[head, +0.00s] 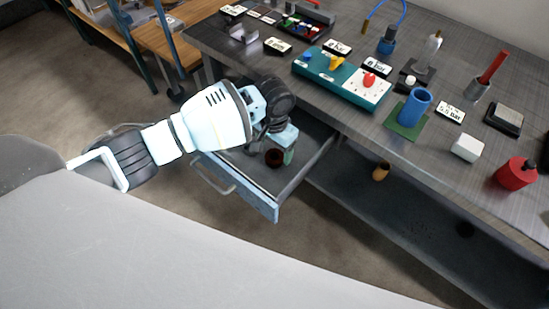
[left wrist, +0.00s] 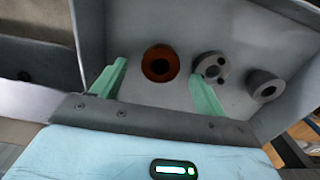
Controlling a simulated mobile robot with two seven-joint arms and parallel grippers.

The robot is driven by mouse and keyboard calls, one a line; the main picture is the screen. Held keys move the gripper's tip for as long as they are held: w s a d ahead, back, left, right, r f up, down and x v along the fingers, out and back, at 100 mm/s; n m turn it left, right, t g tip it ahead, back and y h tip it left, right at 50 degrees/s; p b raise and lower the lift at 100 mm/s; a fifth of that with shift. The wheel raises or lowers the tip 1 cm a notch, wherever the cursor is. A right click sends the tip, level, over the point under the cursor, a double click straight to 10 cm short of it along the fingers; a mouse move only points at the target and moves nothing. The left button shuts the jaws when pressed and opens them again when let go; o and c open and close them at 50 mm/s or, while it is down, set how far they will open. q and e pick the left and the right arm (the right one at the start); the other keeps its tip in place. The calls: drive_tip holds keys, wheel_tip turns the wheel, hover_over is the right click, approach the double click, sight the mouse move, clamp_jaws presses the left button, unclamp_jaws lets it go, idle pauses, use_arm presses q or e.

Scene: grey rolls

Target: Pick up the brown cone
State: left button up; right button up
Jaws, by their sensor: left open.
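The brown cone (left wrist: 160,63), seen from above as a round brown piece with a dark hole, stands on the floor of an open drawer (head: 262,203). It also shows in the head view, dark red-brown (head: 274,157). My left gripper (left wrist: 160,80) is open, its green fingers spread on either side of the cone in the left wrist view, with visible gaps. In the head view my left gripper (head: 286,150) reaches down into the drawer beside the cone. I cannot tell how far the fingertips are above the floor. My right gripper is not in view.
Two grey rolls, one with holes (left wrist: 210,68) and one plainer (left wrist: 266,85), stand in the drawer right of the cone. The workbench (head: 440,163) above holds a blue cup (head: 415,107), a red can (head: 516,174) and several other items. A tan piece (head: 380,172) is on the lower shelf.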

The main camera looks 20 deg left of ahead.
sight(275, 156)
use_arm(q)
wheel_tip(275, 156, down, 5)
drive_tip(key=shift+w+r+b, duration=0.1)
drive_tip(key=shift+w+b, duration=0.05)
drive_tip(key=shift+b, duration=0.3)
drive_tip(key=shift+c, duration=0.2)
drive_tip(key=c, duration=1.2)
